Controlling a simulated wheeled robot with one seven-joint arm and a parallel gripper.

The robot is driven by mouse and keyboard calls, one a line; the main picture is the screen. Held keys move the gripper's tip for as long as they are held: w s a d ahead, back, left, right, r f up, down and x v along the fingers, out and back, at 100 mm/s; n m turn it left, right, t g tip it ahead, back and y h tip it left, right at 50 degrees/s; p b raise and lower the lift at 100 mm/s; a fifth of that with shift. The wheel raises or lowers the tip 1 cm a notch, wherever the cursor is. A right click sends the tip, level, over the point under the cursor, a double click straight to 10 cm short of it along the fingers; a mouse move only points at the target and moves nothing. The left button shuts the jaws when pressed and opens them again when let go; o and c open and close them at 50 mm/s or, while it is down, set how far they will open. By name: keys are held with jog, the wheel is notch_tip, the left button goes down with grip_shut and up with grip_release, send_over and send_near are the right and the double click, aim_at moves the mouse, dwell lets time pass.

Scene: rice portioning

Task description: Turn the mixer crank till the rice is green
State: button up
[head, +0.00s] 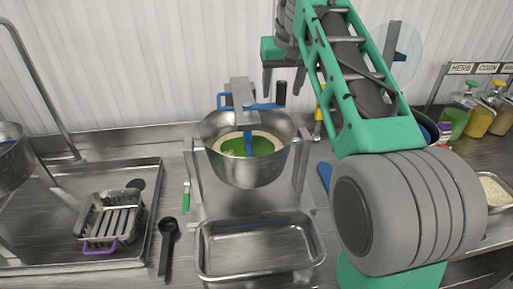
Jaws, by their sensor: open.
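The steel mixer bowl (222,163) hangs in a metal stand at the middle of the counter. The rice (237,146) in it is bright green over the middle, with a pale, cream-coloured band around the edge. The blue crank (262,106) lies across the top of the bowl, and its dark upright handle (281,94) is at the right end. My gripper (283,84) is open, its two dark fingers pointing down at the handle's upper end, one to each side in the picture. I cannot tell whether they touch it or how they line up in depth.
An empty steel tray (260,268) stands in front of the mixer. Colourful bottles (476,118) stand at far right. My arm covers much of the right side.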

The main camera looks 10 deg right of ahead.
jog(key=shift+f+b, duration=0.5)
jog(key=shift+f, duration=0.2)
jog(key=shift+f, duration=0.25)
jog(key=shift+r, duration=0.1)
jog(key=shift+r+p, duration=0.45)
jog(key=shift+p, duration=0.1)
